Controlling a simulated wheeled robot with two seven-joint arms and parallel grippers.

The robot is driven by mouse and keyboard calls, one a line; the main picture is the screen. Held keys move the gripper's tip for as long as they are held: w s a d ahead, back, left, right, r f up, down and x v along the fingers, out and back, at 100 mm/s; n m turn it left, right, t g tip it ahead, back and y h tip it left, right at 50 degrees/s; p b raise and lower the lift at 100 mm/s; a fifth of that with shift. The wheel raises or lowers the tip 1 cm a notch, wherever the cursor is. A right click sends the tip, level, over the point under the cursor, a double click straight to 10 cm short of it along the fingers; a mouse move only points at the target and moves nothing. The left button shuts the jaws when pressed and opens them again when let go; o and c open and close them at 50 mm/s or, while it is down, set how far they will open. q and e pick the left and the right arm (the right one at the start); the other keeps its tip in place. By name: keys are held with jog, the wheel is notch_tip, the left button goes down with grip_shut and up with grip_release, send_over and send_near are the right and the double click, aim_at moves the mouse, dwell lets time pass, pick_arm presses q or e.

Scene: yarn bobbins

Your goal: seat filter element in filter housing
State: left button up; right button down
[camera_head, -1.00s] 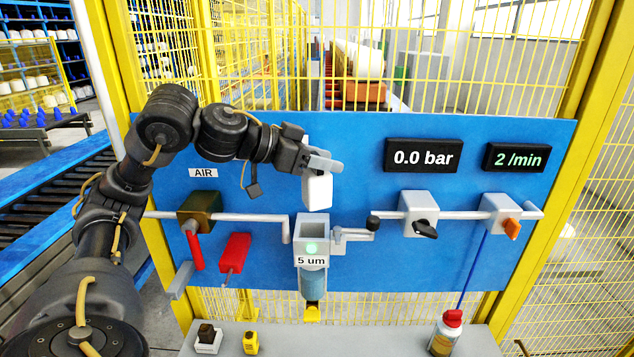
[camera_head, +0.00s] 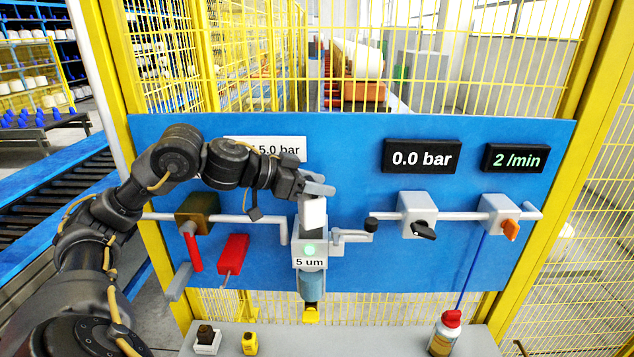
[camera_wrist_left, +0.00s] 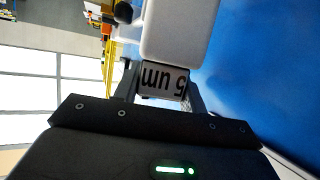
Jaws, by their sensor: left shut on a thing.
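The white filter element (camera_head: 313,214) is upright in my left gripper (camera_head: 316,191), which is shut on its top. The grey filter housing (camera_head: 311,249), with a "5 um" label and a green light, is on the blue panel. The element's lower end is at the housing's open top. I cannot tell how deep it is inside. My right gripper is not in view.
A pipe joins a brown valve (camera_head: 197,212) with a red handle at left and grey valve blocks (camera_head: 416,213) at right. A clear bowl (camera_head: 311,286) is under the housing.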

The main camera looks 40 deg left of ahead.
pick_arm(q)
jog(key=shift+f, duration=0.1)
jog(key=shift+f+b, duration=0.45)
jog(key=shift+f, duration=0.1)
jog(key=o, duration=1.3)
jog(key=shift+r, duration=0.15)
